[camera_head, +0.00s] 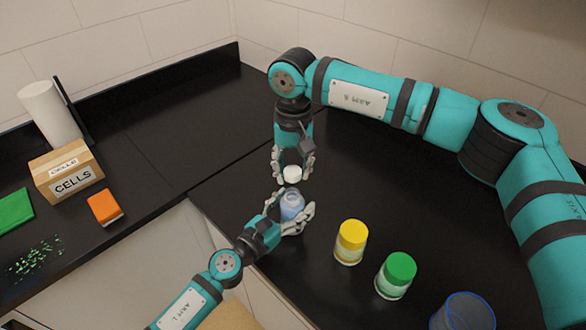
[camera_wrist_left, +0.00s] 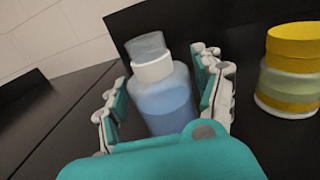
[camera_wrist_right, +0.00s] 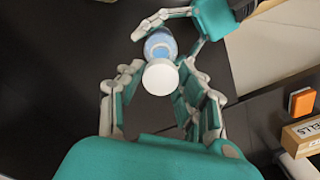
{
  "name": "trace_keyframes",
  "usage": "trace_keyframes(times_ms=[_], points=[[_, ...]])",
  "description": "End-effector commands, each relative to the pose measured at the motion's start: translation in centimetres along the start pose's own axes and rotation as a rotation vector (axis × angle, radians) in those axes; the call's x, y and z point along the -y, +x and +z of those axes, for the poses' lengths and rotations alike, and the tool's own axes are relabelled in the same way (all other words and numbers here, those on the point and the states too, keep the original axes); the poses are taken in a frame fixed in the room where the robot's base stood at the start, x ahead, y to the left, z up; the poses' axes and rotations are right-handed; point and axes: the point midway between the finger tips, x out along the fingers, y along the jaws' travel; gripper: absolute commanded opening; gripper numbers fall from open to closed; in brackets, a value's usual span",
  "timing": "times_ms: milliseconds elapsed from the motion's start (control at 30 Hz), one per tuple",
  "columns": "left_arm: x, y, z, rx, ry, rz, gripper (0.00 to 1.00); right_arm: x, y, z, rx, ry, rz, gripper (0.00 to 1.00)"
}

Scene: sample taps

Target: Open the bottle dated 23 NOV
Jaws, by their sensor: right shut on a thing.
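A blue bottle (camera_head: 292,207) stands at the left end of the right-hand counter. It has a white collar and a clear grey neck in the left wrist view (camera_wrist_left: 160,98). No date is legible. My left gripper (camera_head: 293,212) has its fingers spread on both sides of the bottle, with small gaps. It looks open around the bottle. My right gripper (camera_head: 292,168) comes from above and is shut on a white cap (camera_head: 292,175), which also shows in the right wrist view (camera_wrist_right: 160,77). The cap is above the bottle, apart from its body.
A yellow-lidded jar (camera_head: 351,242), a green-lidded jar (camera_head: 396,275) and a blue-rimmed container (camera_head: 464,312) stand to the right. On the left counter are a CELLS box (camera_head: 68,175), an orange block (camera_head: 105,208) and a paper roll (camera_head: 49,115). The counter behind the bottle is clear.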

Motion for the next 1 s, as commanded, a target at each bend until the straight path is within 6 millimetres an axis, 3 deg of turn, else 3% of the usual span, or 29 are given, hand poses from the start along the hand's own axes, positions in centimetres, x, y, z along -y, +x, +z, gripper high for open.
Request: trace_keyframes(times_ms=[100, 467, 1000], points=[[0.0, 0.0, 0.0, 0.000, 0.000, 0.000, 0.82, 0.0, 0.0, 0.0, 0.000, 0.000, 0.000, 0.00], [0.0, -0.8, -0.1, -0.001, -0.001, 0.000, 0.82, 0.0, 0.0, 0.0, 0.000, 0.000, 0.000, 0.00], [0.1, -10.8, -0.1, -0.001, -0.004, 0.000, 0.82, 0.0, 0.0, 0.0, 0.000, 0.000, 0.000, 0.00]])
